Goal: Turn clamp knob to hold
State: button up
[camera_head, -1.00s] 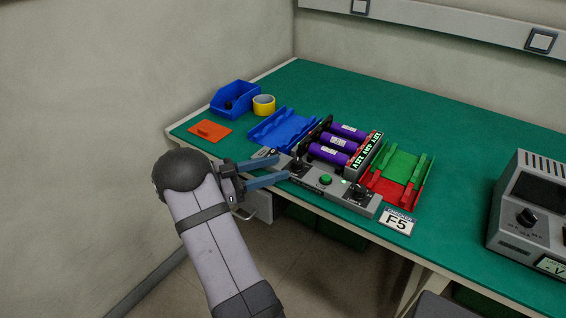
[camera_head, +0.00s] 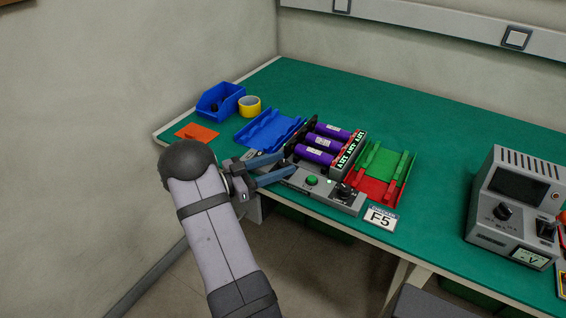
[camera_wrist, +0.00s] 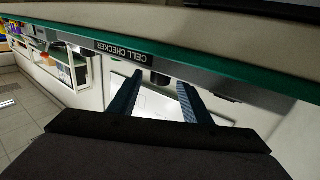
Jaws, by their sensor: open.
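The grey cell checker (camera_head: 319,191) sits at the front edge of the green bench, with a green button (camera_head: 312,180) in its front panel. A black knob (camera_head: 345,191) stands at the panel's right end. My gripper (camera_head: 290,163) has its two blue fingers apart at the panel's left end and hides most of what is there. In the wrist view my gripper (camera_wrist: 159,84) is open, with a dark knob-like part (camera_wrist: 160,78) between the fingertips, below the CELL CHECKER label (camera_wrist: 125,52). I cannot tell whether the fingers touch it. Three purple cells (camera_head: 318,156) lie in the checker.
A blue tray (camera_head: 268,131) lies left of the checker; green and red trays (camera_head: 385,165) lie right of it. A blue bin (camera_head: 220,100), yellow tape (camera_head: 249,106) and a grey instrument (camera_head: 517,210) stand farther out. The back of the bench is clear.

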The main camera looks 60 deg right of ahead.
jog(key=shift+s+d, duration=0.35)
jog(key=shift+d, duration=0.25)
jog(key=shift+c, duration=0.6)
jog(key=c, duration=0.9)
jog(key=o, duration=1)
jog(key=shift+v, duration=3.7)
